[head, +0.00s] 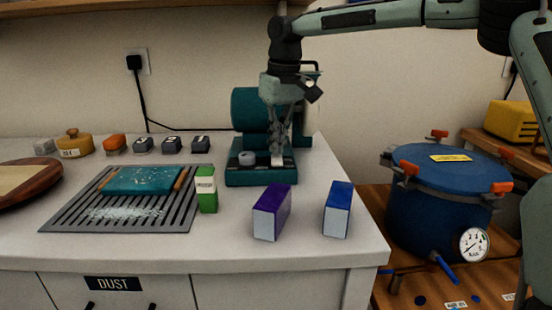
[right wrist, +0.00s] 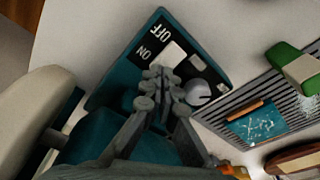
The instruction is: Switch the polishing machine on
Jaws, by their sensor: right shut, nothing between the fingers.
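The teal polishing machine (head: 249,106) stands at the back right of the white counter. In the right wrist view its base (right wrist: 118,82) carries a black plate marked OFF and ON with a white rocker switch (right wrist: 174,54), and a grey knob (right wrist: 198,92) beside it. My right gripper (head: 277,160) is shut and empty, pointing down over the machine's base. In the right wrist view its fingertips (right wrist: 158,76) are at the ON end of the switch and hide part of it. I cannot tell whether they touch it. My left gripper is not in view.
A slatted rack (head: 65,218) holds a teal slab (head: 145,179). A blue pressure pot (head: 430,215) stands right of the counter.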

